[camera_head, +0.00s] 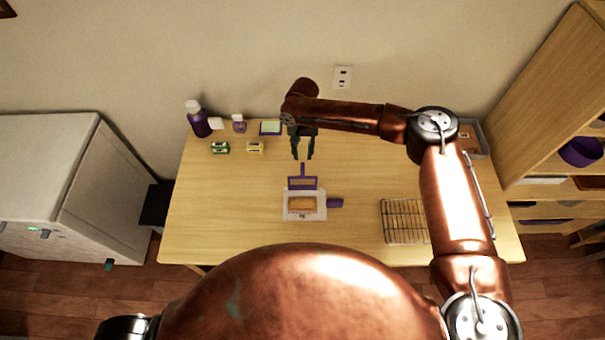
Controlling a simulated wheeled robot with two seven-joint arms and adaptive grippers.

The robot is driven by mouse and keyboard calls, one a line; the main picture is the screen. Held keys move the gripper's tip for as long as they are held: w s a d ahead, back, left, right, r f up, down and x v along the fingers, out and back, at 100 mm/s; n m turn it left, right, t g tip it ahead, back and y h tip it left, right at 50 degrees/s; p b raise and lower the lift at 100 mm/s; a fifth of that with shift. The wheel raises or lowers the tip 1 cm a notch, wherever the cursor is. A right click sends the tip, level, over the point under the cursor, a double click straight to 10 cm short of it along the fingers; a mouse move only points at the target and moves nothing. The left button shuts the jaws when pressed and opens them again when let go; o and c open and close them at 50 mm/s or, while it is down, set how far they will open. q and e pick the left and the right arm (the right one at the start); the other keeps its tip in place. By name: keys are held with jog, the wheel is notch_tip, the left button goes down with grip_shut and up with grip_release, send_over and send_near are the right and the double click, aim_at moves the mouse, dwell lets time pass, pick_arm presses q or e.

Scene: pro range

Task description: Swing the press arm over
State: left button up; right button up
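A small press lies on the table's middle. Its white base (318,214) is a flat plate with a tan-orange block (302,204) on it. A purple open frame with a short stem (303,183), which looks like the press arm, lies at the base's far edge, not over the block. A small purple piece (335,202) is at the base's right side. My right gripper (302,156) points down with its two dark fingers apart and empty. It appears just beyond the purple stem; its height above the table is hard to tell. My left gripper is out of view.
A wire rack (403,221) lies at the right front. A purple bottle (199,120), a small bottle (239,123), a green box (220,147), a yellow box (255,147) and a purple-edged pad (270,128) stand back left. A grey tray (478,140) is back right.

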aim_at(303, 166)
jog(key=shift+s+r+t, duration=0.15)
jog(key=shift+s+t, duration=0.2)
jog(key=shift+s, duration=0.3)
jog(key=shift+s+r+t, duration=0.15)
jog(key=shift+s+t, duration=0.2)
jog(key=shift+s, duration=0.25)
jog(key=shift+s+r+t+b, duration=0.15)
jog(key=shift+s+t+b, duration=0.45)
jog(key=shift+s+b, duration=0.35)
jog(key=shift+w+f, duration=0.15)
jog(key=shift+f, duration=0.55)
jog(key=shift+w+f+b, duration=0.15)
jog(key=shift+w+f, duration=0.1)
jog(key=shift+f, duration=1.1)
jog(key=shift+w+f+b, duration=0.15)
jog(key=shift+w+f, duration=0.05)
jog(key=shift+f, duration=1.1)
jog(key=shift+c, duration=0.2)
grip_shut()
